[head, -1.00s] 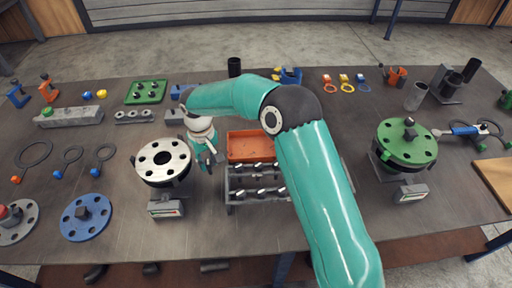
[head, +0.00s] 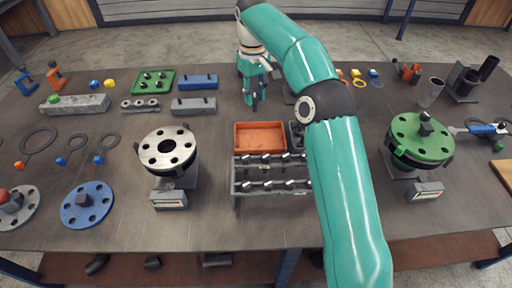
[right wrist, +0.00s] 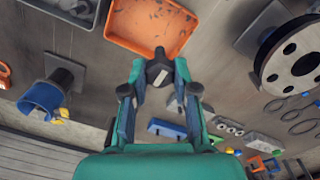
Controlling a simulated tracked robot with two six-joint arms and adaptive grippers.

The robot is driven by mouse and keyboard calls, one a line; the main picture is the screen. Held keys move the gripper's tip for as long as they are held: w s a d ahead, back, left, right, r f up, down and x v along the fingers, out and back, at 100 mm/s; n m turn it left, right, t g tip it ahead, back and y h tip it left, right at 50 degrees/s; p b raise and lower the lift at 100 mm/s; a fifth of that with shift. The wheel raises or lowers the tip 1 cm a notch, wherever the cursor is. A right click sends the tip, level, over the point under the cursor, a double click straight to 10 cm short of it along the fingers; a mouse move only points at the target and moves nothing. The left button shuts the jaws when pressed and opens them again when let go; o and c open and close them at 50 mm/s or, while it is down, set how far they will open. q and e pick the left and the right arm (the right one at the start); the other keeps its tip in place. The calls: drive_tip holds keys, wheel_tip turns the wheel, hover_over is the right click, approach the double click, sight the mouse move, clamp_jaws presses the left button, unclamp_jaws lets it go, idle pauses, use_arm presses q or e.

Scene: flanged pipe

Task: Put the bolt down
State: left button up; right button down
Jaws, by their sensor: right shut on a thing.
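My right gripper (head: 255,98) is above the table, behind the orange tray (head: 250,136) in the head view. In the right wrist view (right wrist: 158,80) its fingers are closed on a bolt (right wrist: 160,55), whose dark end shows between the fingertips. The bolt is held off the table, apart from the tray. In that view the orange tray (right wrist: 118,38) lies beyond the fingertips, at the top. The left gripper is not in view.
A rack of several bolts (head: 268,186) stands in front of the tray. The silver flange (head: 157,139) is to its left, the green flange (head: 410,150) to the right. Grey and blue blocks (head: 193,106) sit left of the gripper. Bare table lies between gripper and tray.

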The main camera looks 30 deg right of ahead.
drive_tip(key=s+d+r, duration=0.2)
drive_tip(key=d+r, duration=0.1)
drive_tip(key=r, duration=0.1)
drive_tip(key=shift+s+d+f+b, duration=0.1)
drive_tip(key=shift+f+b, duration=1.1)
drive_tip(key=shift+f, duration=2.1)
drive_tip(key=shift+s+d+f+b, duration=0.15)
drive_tip(key=shift+f+b, duration=1.05)
drive_tip(key=shift+f, duration=2.1)
drive_tip(key=shift+s+d+f+b, duration=0.1)
drive_tip(key=shift+f+b, duration=1.1)
drive_tip(key=shift+f, duration=2.1)
drive_tip(key=shift+f, duration=0.1)
drive_tip(key=c, duration=0.9)
unclamp_jaws()
